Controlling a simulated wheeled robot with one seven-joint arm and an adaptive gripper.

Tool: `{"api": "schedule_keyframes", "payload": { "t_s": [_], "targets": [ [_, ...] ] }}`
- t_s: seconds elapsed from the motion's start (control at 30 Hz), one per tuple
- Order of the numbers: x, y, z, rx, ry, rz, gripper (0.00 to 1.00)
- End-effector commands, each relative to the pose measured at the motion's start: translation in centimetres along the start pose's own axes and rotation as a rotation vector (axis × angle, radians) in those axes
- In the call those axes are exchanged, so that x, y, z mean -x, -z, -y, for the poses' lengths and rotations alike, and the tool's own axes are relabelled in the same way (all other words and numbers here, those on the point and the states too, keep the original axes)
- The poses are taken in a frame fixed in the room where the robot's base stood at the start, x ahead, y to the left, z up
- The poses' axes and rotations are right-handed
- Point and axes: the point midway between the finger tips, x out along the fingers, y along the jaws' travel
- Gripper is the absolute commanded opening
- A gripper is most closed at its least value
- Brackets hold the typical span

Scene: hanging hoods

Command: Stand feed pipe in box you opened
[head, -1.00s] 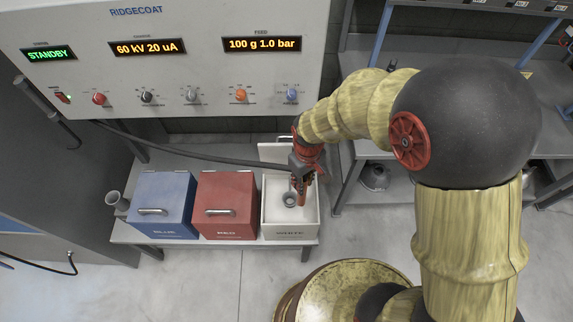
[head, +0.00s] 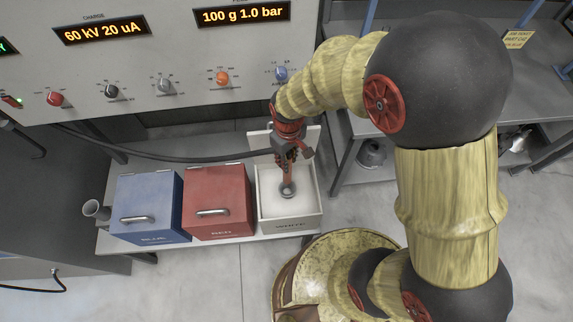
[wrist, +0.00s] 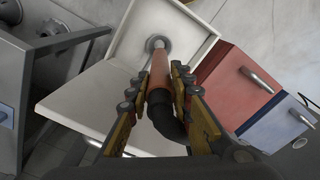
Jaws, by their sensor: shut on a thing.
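The feed pipe is an orange-red tube (wrist: 160,74) with a black hose bent from its upper end (wrist: 168,124). My gripper (wrist: 163,86) is shut on it; in the head view my gripper (head: 287,158) is over the white box. The white box (head: 318,212) is open, with its lid raised at the back, and it also shows in the wrist view (wrist: 122,47). The pipe points down into the box, its lower end at a round grey fitting (wrist: 157,43) on the floor. I cannot tell whether the tip touches or sits inside the fitting.
A shut blue box (head: 148,200) and a shut red box (head: 217,195) stand left of the white box on a low shelf (head: 200,243). A grey cup-like holder (head: 95,209) is at the shelf's left end. A control panel (head: 180,60) overhangs behind. A workbench stands at right.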

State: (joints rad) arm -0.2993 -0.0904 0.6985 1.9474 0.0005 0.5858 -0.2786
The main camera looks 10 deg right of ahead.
Motion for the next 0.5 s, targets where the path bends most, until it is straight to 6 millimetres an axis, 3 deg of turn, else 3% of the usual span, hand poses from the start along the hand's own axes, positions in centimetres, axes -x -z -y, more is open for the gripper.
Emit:
{"api": "schedule_keyframes", "payload": {
  "t_s": [0.03,0.13,0.5],
  "targets": [
    [-1.3,0.0,0.0,0.0,0.0,-0.001,0.0],
    [-2.2,0.0,0.0,0.0,0.0,-0.001,0.0],
    [-3.7,0.0,0.0,0.0,0.0,0.0,0.0]
  ]
}}
